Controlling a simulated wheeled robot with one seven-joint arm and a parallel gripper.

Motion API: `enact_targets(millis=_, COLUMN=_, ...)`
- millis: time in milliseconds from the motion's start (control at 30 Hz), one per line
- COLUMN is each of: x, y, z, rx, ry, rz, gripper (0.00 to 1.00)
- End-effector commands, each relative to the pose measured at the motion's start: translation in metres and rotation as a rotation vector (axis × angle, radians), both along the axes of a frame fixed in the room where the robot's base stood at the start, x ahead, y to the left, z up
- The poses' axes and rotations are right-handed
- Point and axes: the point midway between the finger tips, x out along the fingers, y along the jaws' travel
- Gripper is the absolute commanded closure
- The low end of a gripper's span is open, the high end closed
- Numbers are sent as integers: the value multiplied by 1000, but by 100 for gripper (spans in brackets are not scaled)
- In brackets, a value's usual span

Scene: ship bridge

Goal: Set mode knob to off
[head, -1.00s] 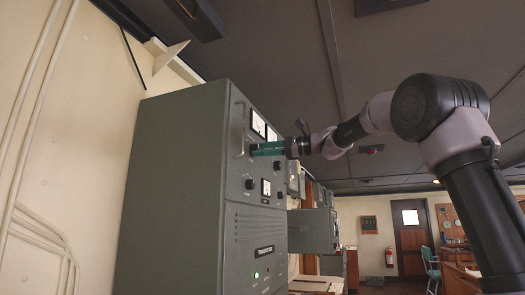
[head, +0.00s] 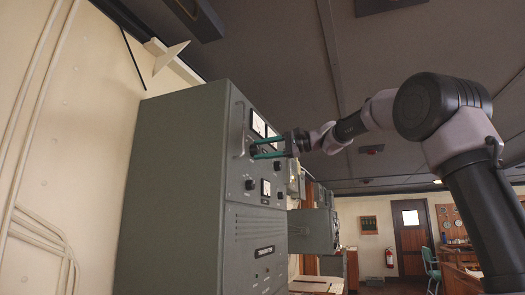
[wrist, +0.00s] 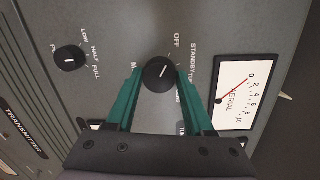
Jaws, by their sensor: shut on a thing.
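The mode knob (wrist: 159,73) is a round black knob with a white pointer line, on the grey transmitter cabinet (head: 178,190). In the wrist view its line slants up and right, roughly toward the OFF label (wrist: 177,40). STANDBY is printed to the right of OFF, and other labels are partly hidden by the fingers. My gripper (wrist: 158,84) has its two green fingers on either side of the knob, shut on it. In the head view my gripper (head: 254,151) reaches the upper front panel from the right, and the fingers largely hide the knob.
A second black knob (wrist: 70,59), marked LOW, HALF and FULL, is at left in the wrist view. An AERIAL meter (wrist: 236,92) is close to the right finger. A vertical handle (head: 239,130) stands out at the panel's left edge. Room is open right of the cabinet.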

Motion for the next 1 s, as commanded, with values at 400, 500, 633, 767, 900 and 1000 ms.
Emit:
enact_targets(millis=400, x=0, y=0, z=-2, rx=-13, ry=-26, rz=0, gripper=100)
enact_targets(millis=500, x=0, y=0, z=-2, rx=-13, ry=-26, rz=0, gripper=100)
enact_targets(millis=633, x=0, y=0, z=-2, rx=-12, ry=-25, rz=0, gripper=17)
enact_targets(millis=767, x=0, y=0, z=-1, rx=-11, ry=-25, rz=0, gripper=17)
enact_targets(millis=900, x=0, y=0, z=-1, rx=-10, ry=-25, rz=-1, gripper=17)
enact_targets(millis=1000, x=-1, y=-4, z=0, rx=-10, ry=-25, rz=-1, gripper=17)
